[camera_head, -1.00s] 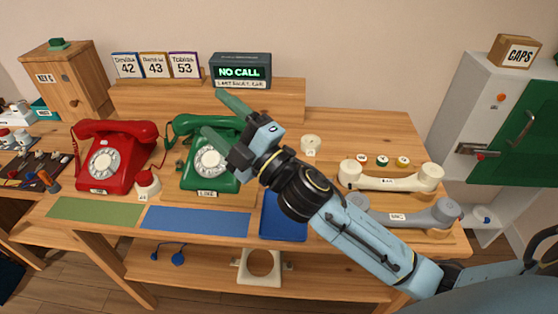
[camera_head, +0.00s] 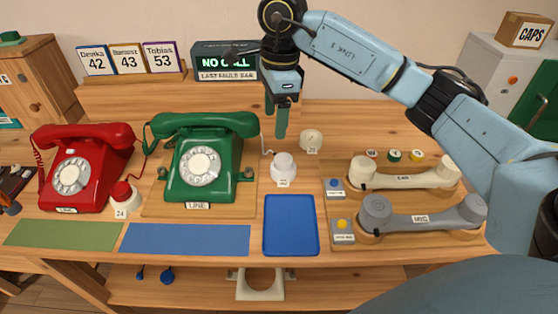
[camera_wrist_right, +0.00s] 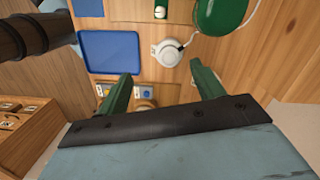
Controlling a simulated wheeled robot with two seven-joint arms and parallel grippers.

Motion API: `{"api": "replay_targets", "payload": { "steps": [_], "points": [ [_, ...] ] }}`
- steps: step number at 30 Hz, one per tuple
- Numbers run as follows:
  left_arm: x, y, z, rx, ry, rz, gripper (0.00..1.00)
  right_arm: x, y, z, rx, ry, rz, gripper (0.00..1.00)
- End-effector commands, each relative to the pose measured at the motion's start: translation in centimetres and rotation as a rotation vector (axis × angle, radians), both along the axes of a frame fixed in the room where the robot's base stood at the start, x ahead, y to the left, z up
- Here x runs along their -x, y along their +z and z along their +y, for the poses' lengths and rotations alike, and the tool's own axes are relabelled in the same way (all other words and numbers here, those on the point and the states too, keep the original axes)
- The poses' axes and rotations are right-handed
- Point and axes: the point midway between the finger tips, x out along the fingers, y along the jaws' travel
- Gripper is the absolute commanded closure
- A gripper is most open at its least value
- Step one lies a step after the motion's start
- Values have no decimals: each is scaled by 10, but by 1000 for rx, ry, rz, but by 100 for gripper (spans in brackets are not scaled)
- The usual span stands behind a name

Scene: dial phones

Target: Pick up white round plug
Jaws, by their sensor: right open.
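The white round plug (camera_head: 283,168) stands on the table just right of the green phone (camera_head: 207,160), with a small numbered tag in front and a thin cord beside it. It also shows in the right wrist view (camera_wrist_right: 168,52), with its cord leading towards the green phone. My right gripper (camera_head: 279,124) has green fingers, pointing down above and behind the plug in the head view. My left gripper is not in view.
Another pale round plug (camera_head: 311,140) stands behind and to the right. A blue tray (camera_head: 290,225) lies in front. The red phone (camera_head: 84,168) is at left. Cream (camera_head: 408,178) and grey (camera_head: 424,214) handsets lie at right. The display (camera_head: 228,62) stands behind.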

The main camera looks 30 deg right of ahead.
Motion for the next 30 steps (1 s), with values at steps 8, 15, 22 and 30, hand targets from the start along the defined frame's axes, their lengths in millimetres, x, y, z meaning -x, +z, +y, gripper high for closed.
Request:
{"api": "replay_targets", "payload": {
  "steps": [8, 15, 22, 30],
  "points": [
    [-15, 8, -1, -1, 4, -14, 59, 1, -21, -22, 88, -21, 17, 33],
    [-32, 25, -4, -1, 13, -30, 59, 1, -64, -22, 84, -21, 16, 33],
    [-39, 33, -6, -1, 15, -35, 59, 0, -79, -22, 84, -20, 13, 33],
    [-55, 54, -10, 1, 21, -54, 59, -3, -113, -26, 82, -19, 15, 33]
  ]
}}
